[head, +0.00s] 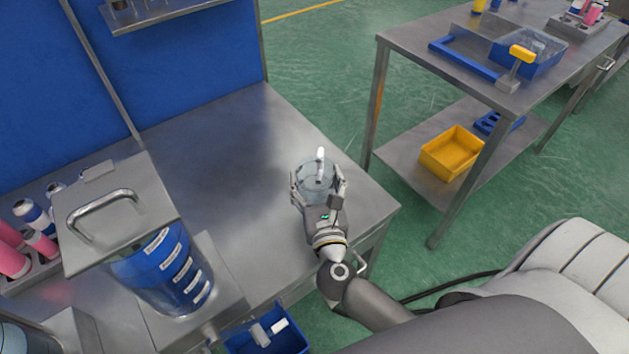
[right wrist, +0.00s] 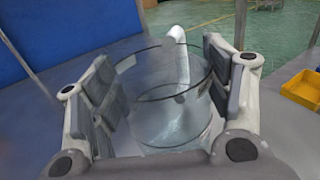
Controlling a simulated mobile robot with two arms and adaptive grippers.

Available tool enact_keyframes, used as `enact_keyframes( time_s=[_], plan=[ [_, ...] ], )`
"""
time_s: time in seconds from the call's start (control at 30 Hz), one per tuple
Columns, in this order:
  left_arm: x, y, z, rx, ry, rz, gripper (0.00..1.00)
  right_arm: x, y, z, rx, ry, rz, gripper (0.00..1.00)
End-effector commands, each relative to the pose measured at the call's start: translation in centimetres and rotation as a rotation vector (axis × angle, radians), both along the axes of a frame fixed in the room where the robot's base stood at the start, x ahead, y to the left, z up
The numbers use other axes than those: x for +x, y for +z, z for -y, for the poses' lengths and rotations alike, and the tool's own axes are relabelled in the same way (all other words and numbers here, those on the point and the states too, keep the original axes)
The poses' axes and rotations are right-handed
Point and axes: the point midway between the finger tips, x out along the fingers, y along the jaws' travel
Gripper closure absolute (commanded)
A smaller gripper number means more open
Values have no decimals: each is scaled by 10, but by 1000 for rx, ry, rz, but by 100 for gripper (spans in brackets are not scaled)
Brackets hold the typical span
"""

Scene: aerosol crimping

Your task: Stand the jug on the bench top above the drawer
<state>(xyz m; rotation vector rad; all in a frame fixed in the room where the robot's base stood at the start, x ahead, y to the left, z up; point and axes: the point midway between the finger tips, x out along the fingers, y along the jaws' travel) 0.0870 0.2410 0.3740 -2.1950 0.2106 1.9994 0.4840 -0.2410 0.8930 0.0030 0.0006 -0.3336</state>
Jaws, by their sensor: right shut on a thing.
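The jug (head: 315,172) is clear, with a white handle (head: 320,160) on its far side. It is upright at the right part of the steel bench top (head: 225,150). My right gripper (head: 319,186) is shut on the jug, one finger on each side. In the right wrist view the jug (right wrist: 170,110) shows between the finger pads, its handle pointing away. I cannot tell whether its base touches the bench. An open drawer with a blue bin (head: 268,335) shows at the bottom of the head view. My left gripper is not in view.
A steel-lidded container with blue contents (head: 165,265) stands on the left of the bench, by a rack of pink and white cans (head: 30,240). A blue panel (head: 190,60) backs the bench. Another table (head: 430,55) stands at right, with a yellow bin (head: 452,153) below. The bench middle is clear.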

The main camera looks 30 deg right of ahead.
Motion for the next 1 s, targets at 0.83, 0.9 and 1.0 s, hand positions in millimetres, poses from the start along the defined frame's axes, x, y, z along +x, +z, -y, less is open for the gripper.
enact_keyframes(
  time_s=[0.83, 0.9, 1.0],
  plan=[
    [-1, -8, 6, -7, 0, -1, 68, -22, -3, -8, 3, 0, -3, 7],
    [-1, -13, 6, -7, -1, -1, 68, -35, -4, -13, 3, 0, -3, 7],
    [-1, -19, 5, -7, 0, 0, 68, -54, -4, -19, 3, 0, -4, 7]
  ],
)
